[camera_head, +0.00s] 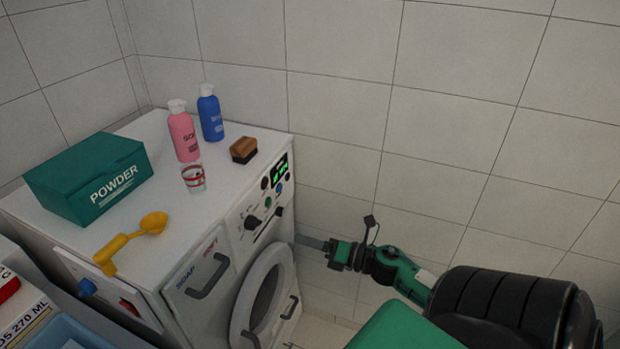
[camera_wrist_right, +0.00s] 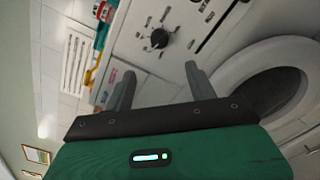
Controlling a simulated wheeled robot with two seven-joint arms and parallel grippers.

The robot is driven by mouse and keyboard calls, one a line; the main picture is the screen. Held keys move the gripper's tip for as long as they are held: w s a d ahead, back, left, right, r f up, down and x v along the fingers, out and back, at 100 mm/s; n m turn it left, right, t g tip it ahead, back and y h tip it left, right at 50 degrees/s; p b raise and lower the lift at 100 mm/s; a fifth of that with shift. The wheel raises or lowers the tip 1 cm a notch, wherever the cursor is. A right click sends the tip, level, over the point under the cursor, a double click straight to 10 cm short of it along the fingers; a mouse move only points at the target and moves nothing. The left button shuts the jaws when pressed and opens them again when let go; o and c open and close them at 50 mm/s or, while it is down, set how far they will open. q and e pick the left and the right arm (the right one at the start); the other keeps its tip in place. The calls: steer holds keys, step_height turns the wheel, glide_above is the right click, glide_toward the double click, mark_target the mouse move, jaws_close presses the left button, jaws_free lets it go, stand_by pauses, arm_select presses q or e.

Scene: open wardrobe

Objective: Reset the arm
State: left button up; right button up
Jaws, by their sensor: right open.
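My right arm comes in from the lower right in the head view. Its gripper (camera_head: 312,243) is beside the front of a white washing machine (camera_head: 222,262), near the control panel and the round door (camera_head: 265,292). In the right wrist view the two grey fingers stand apart with nothing between them, so the gripper (camera_wrist_right: 160,80) is open and empty. The panel's dark knob (camera_wrist_right: 158,38) lies beyond the fingers, and the round door (camera_wrist_right: 228,75) is to their right. Whether a fingertip touches the machine I cannot tell. My left gripper is not in view.
On the machine stand a green powder box (camera_head: 90,178), a yellow scoop (camera_head: 130,240), a pink bottle (camera_head: 184,135), a blue bottle (camera_head: 210,115), a small glass (camera_head: 193,179) and a brown brush (camera_head: 243,150). A tiled wall (camera_head: 450,130) is behind my right arm.

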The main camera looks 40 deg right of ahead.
stand_by(0.5)
steer(key=s+d+f+m+g+h, duration=0.1)
steer(key=d+f+m+h, duration=0.2)
steer(key=f+m, duration=0.5)
steer(key=s+d+f+m+g+h, duration=0.1)
steer(key=d+f+m+h, duration=0.15)
steer(key=f, duration=1.05)
steer(key=s+a+f+m+g+h, duration=0.15)
steer(key=s+f+m, duration=0.25)
steer(key=f, duration=0.5)
steer(key=s+a+f+m+g+h, duration=0.15)
steer(key=s+f+m, duration=0.25)
steer(key=f, duration=0.4)
steer(key=s+a+f+m+g, duration=0.3)
steer(key=s+a+f, duration=0.3)
steer(key=s, duration=0.3)
steer(key=s+a+f+m+g+y, duration=0.1)
steer(key=s+a+f+m+g, duration=0.2)
steer(key=s+a+f, duration=0.3)
steer(key=s+a+f+m+g, duration=0.3)
steer(key=s+a+f+g, duration=0.1)
steer(key=s+f, duration=0.6)
steer(key=s+a, duration=0.1)
steer(key=s, duration=0.2)
steer(key=shift+a+f+g+y, duration=0.3)
steer(key=shift+a+f+y, duration=0.05)
steer(key=shift+a+f, duration=0.05)
steer(key=shift+m, duration=0.25)
